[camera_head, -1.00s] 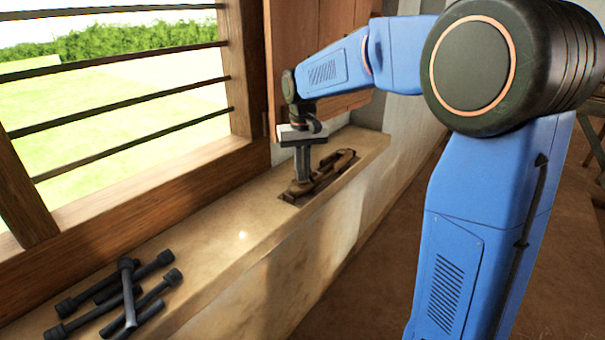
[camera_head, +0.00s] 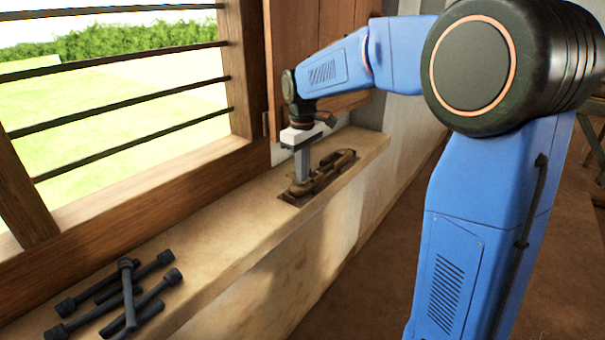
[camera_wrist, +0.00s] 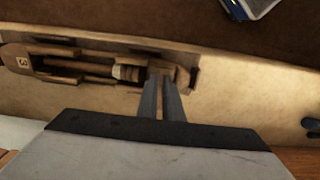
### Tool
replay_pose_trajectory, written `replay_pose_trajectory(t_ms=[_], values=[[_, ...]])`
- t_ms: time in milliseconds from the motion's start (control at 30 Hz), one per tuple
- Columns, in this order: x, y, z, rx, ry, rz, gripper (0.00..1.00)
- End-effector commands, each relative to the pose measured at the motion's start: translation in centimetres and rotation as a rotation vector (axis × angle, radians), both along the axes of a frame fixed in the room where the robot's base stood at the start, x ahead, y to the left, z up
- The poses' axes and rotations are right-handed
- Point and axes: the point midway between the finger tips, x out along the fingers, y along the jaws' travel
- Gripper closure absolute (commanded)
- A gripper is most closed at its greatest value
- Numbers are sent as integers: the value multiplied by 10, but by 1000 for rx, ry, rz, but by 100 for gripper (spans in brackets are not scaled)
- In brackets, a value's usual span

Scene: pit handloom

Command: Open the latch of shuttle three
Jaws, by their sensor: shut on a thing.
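Shuttle three (camera_wrist: 70,66) is a brown wooden shuttle marked "3" at its left end in the wrist view. It lies in a shallow recess in the ledge, and in the head view it shows at the far part of the sill (camera_head: 330,171). My gripper (camera_wrist: 162,78) reaches down to the shuttle's right end in the wrist view. Its fingers are close together on a small part there, apparently the latch (camera_wrist: 183,76), which they partly hide. A pale wound piece (camera_wrist: 128,72) sits in the shuttle just left of the fingers.
Several dark bobbins (camera_head: 120,295) lie in a loose pile on the near left of the ledge (camera_head: 225,235). The barred window (camera_head: 120,110) stands along the left, and a wooden shutter (camera_head: 310,45) is behind my gripper. The ledge between pile and shuttle is clear.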

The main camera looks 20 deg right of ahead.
Motion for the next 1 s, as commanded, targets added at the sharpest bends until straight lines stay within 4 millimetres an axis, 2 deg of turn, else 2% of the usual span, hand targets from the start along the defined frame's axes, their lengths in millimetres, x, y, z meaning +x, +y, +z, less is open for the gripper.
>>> replay_pose_trajectory(t_ms=[500, 600, 1000], values=[[0, 0, 0, 0, 0, 20, 100], [0, 0, 0, 0, 0, 20, 75], [0, 0, 0, 0, 0, -3, 75]])
